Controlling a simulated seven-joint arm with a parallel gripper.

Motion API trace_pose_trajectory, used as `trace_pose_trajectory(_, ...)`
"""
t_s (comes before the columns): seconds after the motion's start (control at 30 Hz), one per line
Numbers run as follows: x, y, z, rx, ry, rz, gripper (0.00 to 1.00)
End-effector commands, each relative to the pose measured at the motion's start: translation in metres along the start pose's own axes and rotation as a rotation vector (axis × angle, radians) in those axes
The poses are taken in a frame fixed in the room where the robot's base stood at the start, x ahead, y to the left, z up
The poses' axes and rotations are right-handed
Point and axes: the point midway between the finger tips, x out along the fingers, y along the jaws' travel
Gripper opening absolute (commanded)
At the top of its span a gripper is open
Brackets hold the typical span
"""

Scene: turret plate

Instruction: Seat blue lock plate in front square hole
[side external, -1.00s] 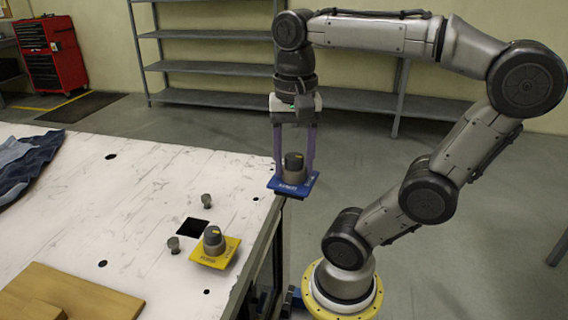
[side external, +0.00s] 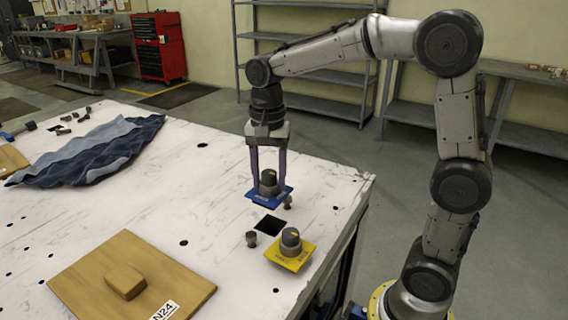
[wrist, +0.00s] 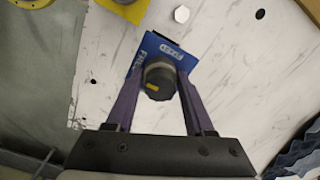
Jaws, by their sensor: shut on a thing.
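The blue lock plate (side external: 256,197) has a dark grey round knob with a yellow mark. My gripper (side external: 268,183) is shut on that knob and holds the plate roughly level, seemingly above the table. A dark square hole (side external: 270,224) lies just in front of the plate in the side view and is uncovered there. In the wrist view the blue plate (wrist: 182,57) shows white lettering beyond the knob, which sits between my fingers (wrist: 160,82). A dark strip shows at its far edge; I cannot tell whether it is the hole.
Short grey posts stand beside the hole, one at left (side external: 251,239) and one behind at right (side external: 288,202). A yellow plate with a knob (side external: 290,258) sits in front, near the table edge. A wooden board (side external: 95,290) and blue cloth (side external: 90,150) lie farther left.

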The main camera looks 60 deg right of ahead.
Motion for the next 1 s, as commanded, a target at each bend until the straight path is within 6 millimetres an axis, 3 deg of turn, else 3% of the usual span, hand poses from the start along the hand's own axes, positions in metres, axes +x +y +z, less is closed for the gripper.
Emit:
trace_pose_trajectory(0.6, 0.047, 0.001, 0.0, -0.001, 0.0, 0.0, 0.0)
trace_pose_trajectory(1.0, 0.059, 0.001, 0.0, -0.001, 0.0, -0.001, 0.0)
